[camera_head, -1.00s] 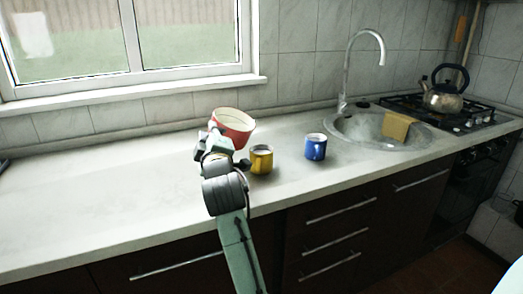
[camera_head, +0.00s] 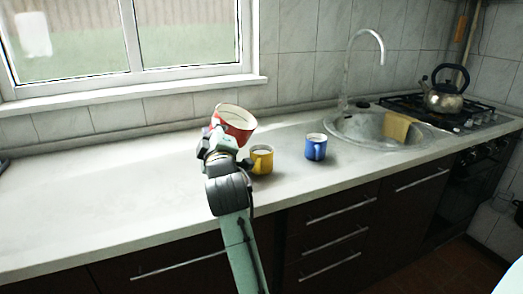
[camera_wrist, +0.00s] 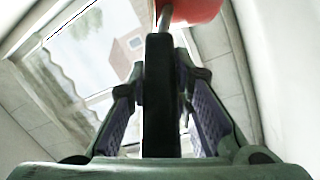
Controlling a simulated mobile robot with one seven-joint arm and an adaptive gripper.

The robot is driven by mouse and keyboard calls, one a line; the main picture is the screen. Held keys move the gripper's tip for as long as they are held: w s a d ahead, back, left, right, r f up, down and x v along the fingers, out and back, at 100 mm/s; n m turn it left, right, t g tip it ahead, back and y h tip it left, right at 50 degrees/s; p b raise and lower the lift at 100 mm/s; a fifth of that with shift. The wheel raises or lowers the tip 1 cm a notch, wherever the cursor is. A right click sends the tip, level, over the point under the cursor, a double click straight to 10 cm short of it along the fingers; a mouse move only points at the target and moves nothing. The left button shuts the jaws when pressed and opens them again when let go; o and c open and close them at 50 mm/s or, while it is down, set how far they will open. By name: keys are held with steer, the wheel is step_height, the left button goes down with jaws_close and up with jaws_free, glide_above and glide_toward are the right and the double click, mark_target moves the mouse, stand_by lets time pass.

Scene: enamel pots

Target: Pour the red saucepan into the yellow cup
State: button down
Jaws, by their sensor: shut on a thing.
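The red saucepan (camera_head: 236,127) is in the air above the counter, tilted with its right side lower and its pale inside partly showing. My gripper (camera_head: 220,148) is shut on its handle; in the wrist view the fingers (camera_wrist: 160,88) flank the dark handle (camera_wrist: 160,120), and the red pan body (camera_wrist: 193,10) shows at the top edge. The yellow cup (camera_head: 263,161) stands upright on the counter, below and to the right of the pan. My gripper partly hides the cup's left side. Whatever is in the pan cannot be made out.
A blue cup (camera_head: 316,148) stands to the right of the yellow one. Farther right are the sink (camera_head: 365,128) with a yellow cloth (camera_head: 397,127) and a kettle (camera_head: 445,98) on the hob. The counter (camera_head: 90,205) on the left is clear.

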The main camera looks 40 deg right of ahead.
steer(key=shift+s+d+r, duration=0.1)
steer(key=shift+s+r, duration=0.2)
steer(key=shift+r, duration=0.2)
steer(key=shift+s+d+r+m+t+h+b, duration=0.25)
steer(key=shift+s+d+m, duration=0.1)
steer(key=shift+s+m, duration=0.15)
steer(key=shift+s+d+r+m+t+h+b, duration=0.2)
steer(key=shift+s+d+m+t, duration=0.15)
steer(key=shift+m, duration=0.25)
stand_by(1.5)
